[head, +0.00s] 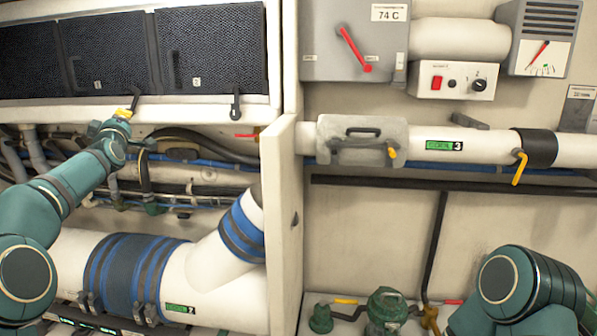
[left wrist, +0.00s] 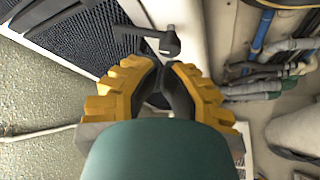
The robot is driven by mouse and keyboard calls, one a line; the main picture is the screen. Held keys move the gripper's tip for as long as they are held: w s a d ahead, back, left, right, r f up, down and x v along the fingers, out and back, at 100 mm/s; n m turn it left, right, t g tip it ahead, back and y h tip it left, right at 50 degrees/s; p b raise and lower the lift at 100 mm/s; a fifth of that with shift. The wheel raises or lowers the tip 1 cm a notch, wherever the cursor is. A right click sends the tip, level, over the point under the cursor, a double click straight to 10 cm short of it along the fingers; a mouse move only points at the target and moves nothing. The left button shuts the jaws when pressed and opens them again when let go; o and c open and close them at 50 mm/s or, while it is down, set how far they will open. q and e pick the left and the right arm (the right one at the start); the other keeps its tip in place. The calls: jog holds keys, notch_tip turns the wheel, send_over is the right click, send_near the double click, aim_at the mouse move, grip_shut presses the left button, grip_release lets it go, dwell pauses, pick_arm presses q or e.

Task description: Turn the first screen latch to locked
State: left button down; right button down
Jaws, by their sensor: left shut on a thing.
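The first screen (head: 97,55) is a dark mesh panel at the upper left of the head view, in a white frame. Its latch (head: 135,92) is a small black lever on the frame's lower edge; it also shows in the left wrist view (left wrist: 170,44) just beyond my fingertips. My left gripper (head: 126,111), with yellow fingers, is shut on the latch's end, and its fingers hide part of it. In the left wrist view my left gripper (left wrist: 166,66) points at the white frame. My right gripper is out of view.
The second screen (head: 205,50) has its own black latch (head: 236,104) hanging down. Pipes and hoses run below the frame, with a large white pipe (head: 215,285) beneath. A white post (head: 281,215) stands to the right of the screens.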

pick_arm(q)
jog(key=shift+s, duration=0.4)
jog(key=w+m+h+p, duration=0.1)
jog(key=w+p, duration=0.1)
jog(key=p, duration=0.1)
jog(key=w+f+m+h+p, duration=0.1)
jog(key=w+h+p, duration=0.1)
jog(key=p, duration=0.2)
jog(key=w+m+h+p, duration=0.1)
jog(key=w+p, duration=0.1)
jog(key=p, duration=0.2)
jog(key=shift+a+f+h, duration=0.3)
jog(key=shift+a+f, duration=0.05)
jog(key=shift+f, duration=0.05)
dwell(0.7)
jog(key=shift+a+r, duration=0.1)
jog(key=shift+r, duration=0.25)
dwell(0.5)
